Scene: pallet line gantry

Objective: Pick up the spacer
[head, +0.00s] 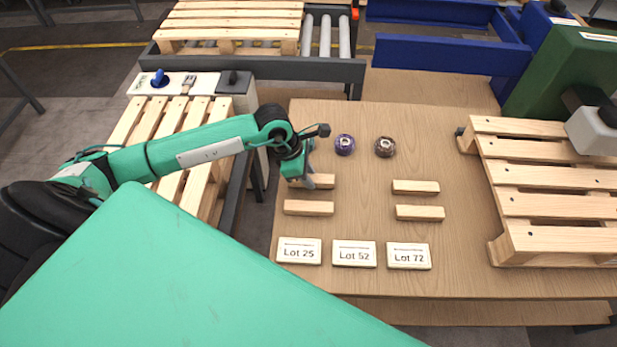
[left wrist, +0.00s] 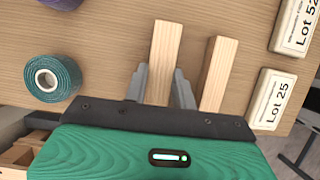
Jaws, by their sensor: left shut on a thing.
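Several wooden spacers lie on the table. My left gripper (head: 308,182) is at the far left spacer (head: 325,181), which is partly hidden behind it in the head view. In the left wrist view, my left gripper (left wrist: 160,88) is shut on this spacer (left wrist: 163,52), with one finger on each long side. A second spacer (head: 309,208) lies just nearer, beside it; it also shows in the left wrist view (left wrist: 219,72). Two more spacers, one farther (head: 416,187) and one nearer (head: 420,213), lie to the right. I cannot tell whether the held spacer touches the table. My right gripper is not in view.
A purple tape roll (head: 344,144) and a brown one (head: 385,147) lie behind the spacers. Signs Lot 25 (head: 299,251), Lot 52 (head: 354,254) and Lot 72 (head: 408,256) lie in front. A pallet (head: 550,190) occupies the right side. The table's middle (head: 365,205) is clear.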

